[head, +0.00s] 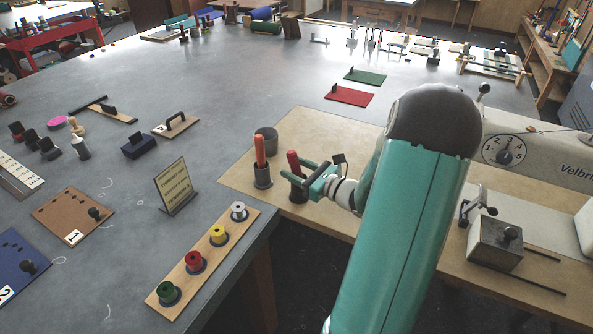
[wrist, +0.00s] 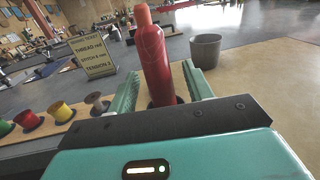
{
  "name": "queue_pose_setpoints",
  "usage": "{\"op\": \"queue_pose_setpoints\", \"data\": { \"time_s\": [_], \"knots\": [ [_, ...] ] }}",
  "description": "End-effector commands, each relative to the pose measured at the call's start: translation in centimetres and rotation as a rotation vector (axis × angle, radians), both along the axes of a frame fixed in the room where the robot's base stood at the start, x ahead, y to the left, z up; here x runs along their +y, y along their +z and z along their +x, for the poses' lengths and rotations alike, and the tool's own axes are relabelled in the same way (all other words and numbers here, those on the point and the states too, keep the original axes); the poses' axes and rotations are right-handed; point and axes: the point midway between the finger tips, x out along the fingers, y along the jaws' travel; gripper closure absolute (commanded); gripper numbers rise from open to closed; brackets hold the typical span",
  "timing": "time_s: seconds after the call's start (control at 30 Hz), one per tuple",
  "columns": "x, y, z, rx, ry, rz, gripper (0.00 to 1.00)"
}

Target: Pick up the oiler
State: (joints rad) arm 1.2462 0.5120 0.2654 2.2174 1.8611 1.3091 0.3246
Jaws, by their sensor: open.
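A red, bottle-shaped thing (head: 293,161), seemingly the oiler, stands upright in a dark round holder (head: 298,192) on the tan board. In the wrist view the red body (wrist: 155,65) rises between the two green fingers of my gripper (wrist: 155,88). My gripper (head: 300,171) is open around it, coming from the right in the head view. A gap shows on at least one side; contact is unclear. Its lower part is hidden behind my gripper's body in the wrist view.
An orange-handled thing (head: 260,150) stands in a grey holder just left, with an empty-looking grey cup (head: 267,138) behind. A spool rack (head: 205,255) and a text sign (head: 175,187) are at left. A sewing machine (head: 540,150) stands at right.

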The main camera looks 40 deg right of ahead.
Motion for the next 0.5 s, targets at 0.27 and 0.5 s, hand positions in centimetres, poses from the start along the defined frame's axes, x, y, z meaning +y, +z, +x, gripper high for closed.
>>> {"op": "queue_pose_setpoints", "data": {
  "time_s": [0.27,0.5],
  "knots": [
    [0.05,0.04,0.41,-0.001,-0.001,-0.001,0.49],
    [0.04,0.04,0.38,-0.001,-0.001,-0.001,0.96]
  ]
}}
